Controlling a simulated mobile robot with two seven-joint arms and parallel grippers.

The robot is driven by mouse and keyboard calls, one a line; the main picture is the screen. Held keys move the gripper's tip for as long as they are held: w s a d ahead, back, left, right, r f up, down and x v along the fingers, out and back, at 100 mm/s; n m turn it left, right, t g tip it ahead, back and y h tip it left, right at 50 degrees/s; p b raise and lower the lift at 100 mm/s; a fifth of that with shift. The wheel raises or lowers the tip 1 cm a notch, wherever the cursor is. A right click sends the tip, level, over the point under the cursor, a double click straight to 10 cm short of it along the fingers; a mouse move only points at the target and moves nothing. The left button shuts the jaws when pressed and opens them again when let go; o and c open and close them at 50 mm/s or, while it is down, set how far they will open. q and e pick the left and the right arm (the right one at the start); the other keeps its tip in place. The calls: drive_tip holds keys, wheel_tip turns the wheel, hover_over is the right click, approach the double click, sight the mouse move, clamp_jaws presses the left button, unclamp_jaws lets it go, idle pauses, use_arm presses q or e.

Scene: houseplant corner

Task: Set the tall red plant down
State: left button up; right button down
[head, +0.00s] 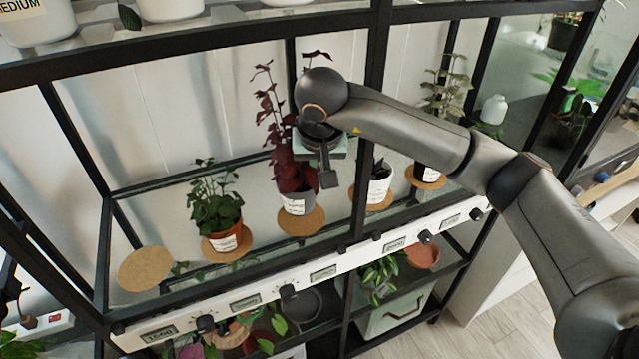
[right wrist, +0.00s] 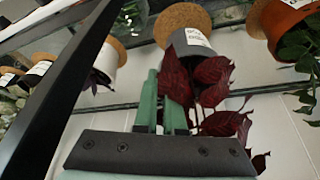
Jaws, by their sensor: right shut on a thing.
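The tall red plant (head: 276,135) has dark red leaves and a grey labelled pot (head: 293,199). The pot appears to be on a round cork mat (head: 303,225) on the glass shelf; I cannot tell whether it bears its full weight. My right gripper (head: 320,150) is beside the plant's upper right. In the right wrist view, seen upside down, its green fingers (right wrist: 163,90) are closed among the red leaves (right wrist: 205,90), close to the grey pot (right wrist: 190,42) and cork mat (right wrist: 180,14). Leaves hide the exact grip. My left gripper is not in view.
A green plant in a terracotta pot (head: 228,238) stands to the left, and a white-potted plant (head: 379,186) to the right. An empty cork mat (head: 146,268) lies at far left. A black frame post (head: 372,110) stands close beside my right gripper.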

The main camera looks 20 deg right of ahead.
drive_tip(key=shift+w+d+f+p, duration=0.15)
drive_tip(key=shift+f+p, duration=0.2)
drive_tip(key=shift+f, duration=1.35)
drive_tip(key=shift+f, duration=0.1)
drive_tip(key=shift+f, duration=0.15)
drive_tip(key=c, duration=1)
unclamp_jaws()
drive_tip(key=shift+r, duration=0.6)
drive_tip(key=v, duration=1.1)
drive_tip(key=shift+r+b, duration=0.15)
drive_tip(key=shift+b, duration=0.15)
